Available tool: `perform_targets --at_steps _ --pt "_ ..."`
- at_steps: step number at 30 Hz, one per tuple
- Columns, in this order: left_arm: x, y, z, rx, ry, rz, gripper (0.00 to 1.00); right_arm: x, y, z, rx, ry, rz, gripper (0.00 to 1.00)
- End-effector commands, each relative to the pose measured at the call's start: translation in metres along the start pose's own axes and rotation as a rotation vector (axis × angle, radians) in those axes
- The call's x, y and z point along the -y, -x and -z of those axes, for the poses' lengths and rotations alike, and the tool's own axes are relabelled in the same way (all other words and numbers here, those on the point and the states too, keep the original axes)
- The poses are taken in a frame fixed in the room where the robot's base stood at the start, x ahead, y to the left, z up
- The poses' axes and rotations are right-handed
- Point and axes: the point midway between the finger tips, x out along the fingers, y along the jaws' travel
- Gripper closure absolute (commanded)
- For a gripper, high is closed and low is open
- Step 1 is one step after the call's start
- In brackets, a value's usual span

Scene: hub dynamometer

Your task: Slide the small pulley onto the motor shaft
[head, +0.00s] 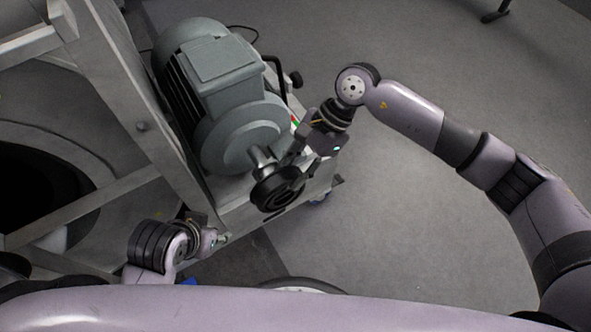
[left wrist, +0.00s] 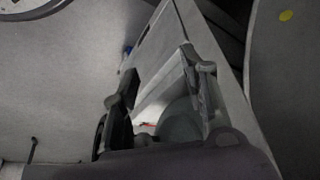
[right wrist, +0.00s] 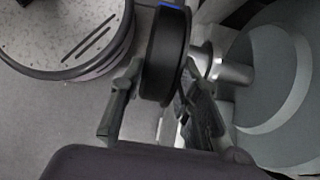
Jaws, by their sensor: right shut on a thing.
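The small pulley (head: 277,188) is a black grooved wheel, held at the front end of the motor shaft (head: 262,156). My right gripper (head: 286,180) is shut on it. In the right wrist view the pulley (right wrist: 167,55) sits between the two fingers, its axis roughly in line with the bare metal shaft (right wrist: 232,73). Its hub is close to the shaft end; I cannot tell whether the shaft has entered the bore. The grey-green motor (head: 222,100) is behind it. My left gripper (head: 215,238) is low at the left; its fingers are apart and empty in the left wrist view (left wrist: 163,75).
The motor stands on a light metal base (head: 318,185) with bare grey floor (head: 400,220) to its right. A large metal frame (head: 95,95) with diagonal beams rises close on the left, beside my left gripper. A dark cable and knob (head: 296,79) are by the motor.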

Motion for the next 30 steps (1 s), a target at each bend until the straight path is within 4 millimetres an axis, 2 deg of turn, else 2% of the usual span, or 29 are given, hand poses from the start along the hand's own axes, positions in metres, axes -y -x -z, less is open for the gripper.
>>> perform_targets --at_steps 30 --pt "-0.005 -0.008 0.039 -0.18 -0.006 -0.01 0.6 0.015 0.001 -0.001 0.001 0.001 0.002 1.0"
